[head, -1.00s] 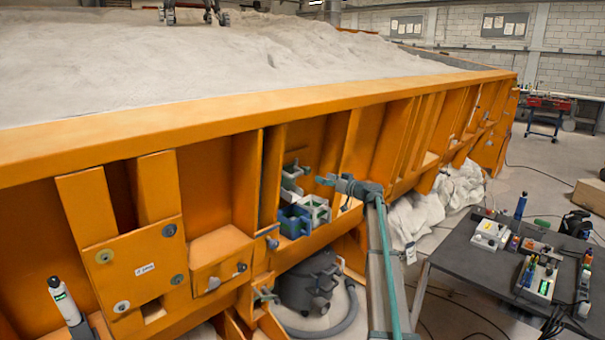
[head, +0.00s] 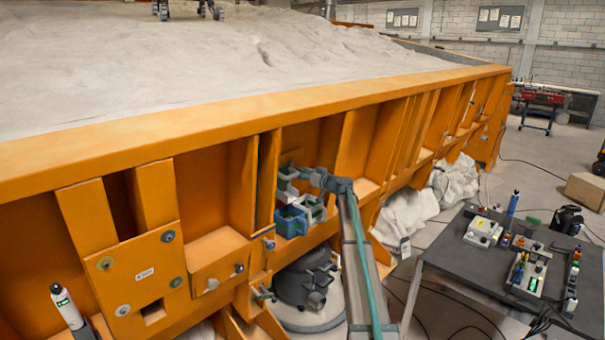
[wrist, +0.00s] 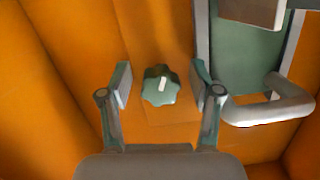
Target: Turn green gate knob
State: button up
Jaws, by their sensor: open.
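The green gate knob (wrist: 161,85) is a lobed dial with a white pointer mark, mounted on an orange panel in the wrist view. The mark stands near vertical, leaning slightly right. My gripper (wrist: 162,86) is open, with one finger to the left of the knob and one to the right. Both fingers look apart from it. In the head view my gripper end (head: 312,178) is in a recess of the orange sandbed frame. I cannot make out this knob there.
A green part with a pale loop handle (wrist: 268,108) is close to my right finger. Blue (head: 291,222) and green-white (head: 314,209) bins are below my gripper end. A vacuum (head: 305,282) stands underneath. A dark table (head: 470,268) is to the right.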

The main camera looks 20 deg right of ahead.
jog(key=c, duration=1.1)
jog(key=shift+c, duration=0.2)
